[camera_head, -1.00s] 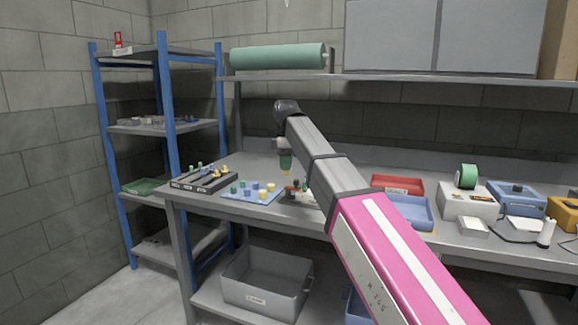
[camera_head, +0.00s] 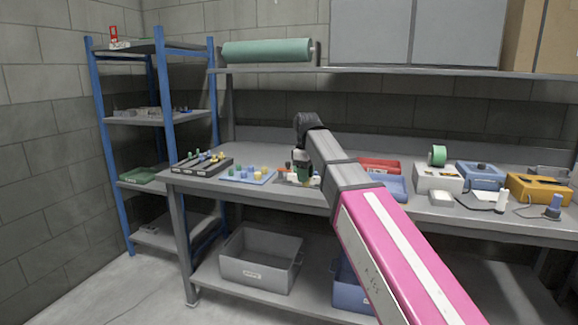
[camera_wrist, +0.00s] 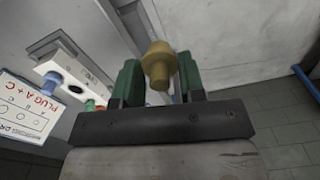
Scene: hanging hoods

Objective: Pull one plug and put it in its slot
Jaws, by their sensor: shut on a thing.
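My gripper (camera_head: 303,172) is over the front of the workbench, right of the blue mat. In the wrist view its two green fingers are shut on a yellow plug (camera_wrist: 158,65). I cannot make out that plug in the head view. A pale slot block (camera_wrist: 62,55) is at the left of the wrist view, apart from the held plug. It has a blue plug (camera_wrist: 52,80), a dark open hole (camera_wrist: 75,89) and a green plug (camera_wrist: 90,105). A white card (camera_wrist: 30,108) beside it reads "PLUG A + C".
A blue mat (camera_head: 236,179) with several coloured plugs and a dark rack (camera_head: 190,170) with more lie to the left. A red tray (camera_head: 380,165) and a blue tray (camera_head: 396,187) are to the right. A blue-posted shelf (camera_head: 165,110) stands at the left.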

